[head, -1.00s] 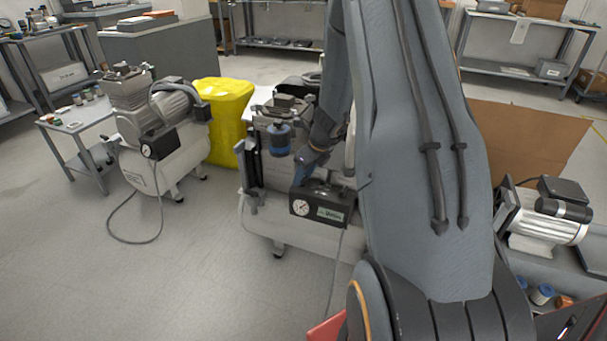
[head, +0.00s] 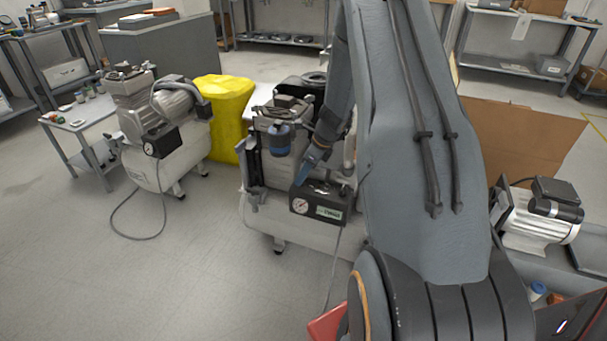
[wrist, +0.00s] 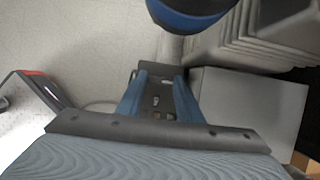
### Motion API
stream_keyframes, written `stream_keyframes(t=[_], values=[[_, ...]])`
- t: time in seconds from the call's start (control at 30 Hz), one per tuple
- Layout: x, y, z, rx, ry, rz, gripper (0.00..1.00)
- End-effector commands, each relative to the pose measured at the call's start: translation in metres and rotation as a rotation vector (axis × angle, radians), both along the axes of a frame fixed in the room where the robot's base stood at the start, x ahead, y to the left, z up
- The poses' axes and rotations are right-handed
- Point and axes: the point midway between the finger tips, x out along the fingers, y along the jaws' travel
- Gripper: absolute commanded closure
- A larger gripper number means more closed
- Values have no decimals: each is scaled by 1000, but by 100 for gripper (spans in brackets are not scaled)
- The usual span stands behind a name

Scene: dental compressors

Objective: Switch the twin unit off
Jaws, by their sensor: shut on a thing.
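The middle compressor (head: 310,233), with a white tank, carries a black control box (head: 328,212) with a round gauge (head: 300,206) and a green and white label too small to read. I take it for the twin unit. My gripper (head: 301,180) reaches down to the top left of this box. In the wrist view my gripper's blue fingers (wrist: 158,90) stand a little apart, with a dark slotted surface between their tips. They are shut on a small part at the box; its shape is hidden. I cannot tell the switch's position.
A blue-banded canister (head: 279,139) hangs close left of my gripper and also shows in the wrist view (wrist: 188,14). Another compressor (head: 160,150) stands left, before a yellow cover (head: 222,115). A motor (head: 537,220) sits on the right.

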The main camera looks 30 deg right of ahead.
Motion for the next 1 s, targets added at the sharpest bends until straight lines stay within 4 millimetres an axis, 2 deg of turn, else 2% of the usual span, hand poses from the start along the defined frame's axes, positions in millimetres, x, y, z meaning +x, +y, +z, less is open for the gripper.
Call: stream_keyframes(t=[0.13,0.17,0.23,0.27,0.63,1.0], values=[[0,0,0,0,0,0,90],[0,0,0,0,0,0,62],[0,0,0,0,0,0,50],[0,0,0,0,0,0,48],[-1,-2,6,-1,-1,-2,48],[-18,-15,59,-1,-2,-1,48]])
